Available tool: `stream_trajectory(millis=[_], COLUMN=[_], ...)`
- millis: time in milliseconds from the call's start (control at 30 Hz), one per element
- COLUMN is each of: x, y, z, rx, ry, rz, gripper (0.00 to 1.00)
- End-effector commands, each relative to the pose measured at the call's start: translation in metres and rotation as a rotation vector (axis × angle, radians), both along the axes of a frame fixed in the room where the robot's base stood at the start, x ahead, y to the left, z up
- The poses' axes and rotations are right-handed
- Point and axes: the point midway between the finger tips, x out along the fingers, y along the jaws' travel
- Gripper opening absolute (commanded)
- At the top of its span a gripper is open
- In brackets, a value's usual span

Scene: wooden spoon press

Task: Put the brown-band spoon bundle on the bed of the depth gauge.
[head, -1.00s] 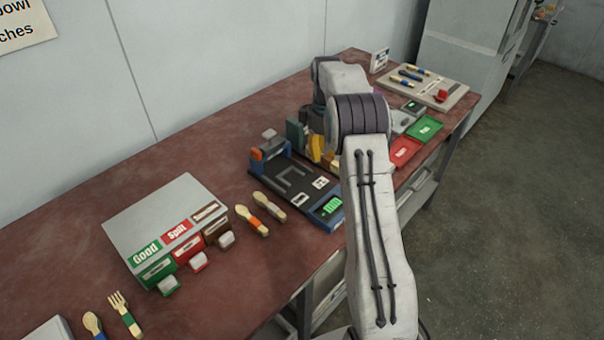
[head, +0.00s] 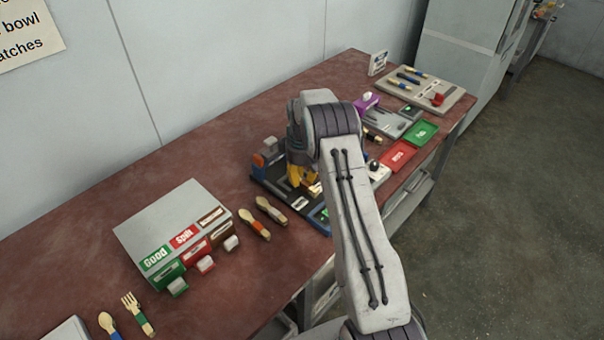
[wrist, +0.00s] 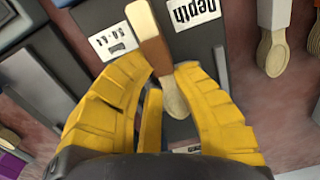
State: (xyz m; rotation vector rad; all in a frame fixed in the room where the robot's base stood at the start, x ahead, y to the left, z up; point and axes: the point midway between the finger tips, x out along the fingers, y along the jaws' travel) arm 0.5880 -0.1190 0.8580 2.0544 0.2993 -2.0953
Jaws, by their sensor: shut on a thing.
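My gripper (head: 298,176) has yellow fingers and is over the depth gauge (head: 272,187), a dark flat device with blue parts on the table. In the wrist view my gripper (wrist: 165,70) is shut on the brown-band spoon bundle (wrist: 153,48). The bundle's pale handle end points up in the picture, and its bowl lies between the fingers. The gauge (wrist: 195,48) with its "Depth" label is below the bundle. I cannot tell whether the bundle touches the bed. The arm and fingers hide part of the gauge in the head view.
An orange-band spoon (head: 254,224) and another spoon (head: 270,210) lie just left of the gauge. A sorting box (head: 165,215) with green, red and brown fronts stands further left. Red (head: 398,156) and green (head: 421,132) trays and a tool board (head: 448,98) are at the right.

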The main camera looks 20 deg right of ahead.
Motion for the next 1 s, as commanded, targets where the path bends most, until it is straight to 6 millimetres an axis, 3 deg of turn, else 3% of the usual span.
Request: stream_trajectory(millis=[567,600,833,1000], x=[-0.0002,-0.0002,-0.0001,-0.0001], y=[-0.0001,-0.0001,-0.0001,-0.0001], z=[-0.0095,-0.0097,-0.0086,-0.0085], rx=[0.0,0.0,0.0,0.0], ry=[-0.001,-0.001,-0.001,-0.001], rz=[0.0,0.0,0.0,0.0], gripper=[0.0,0.24,0.44,0.44])
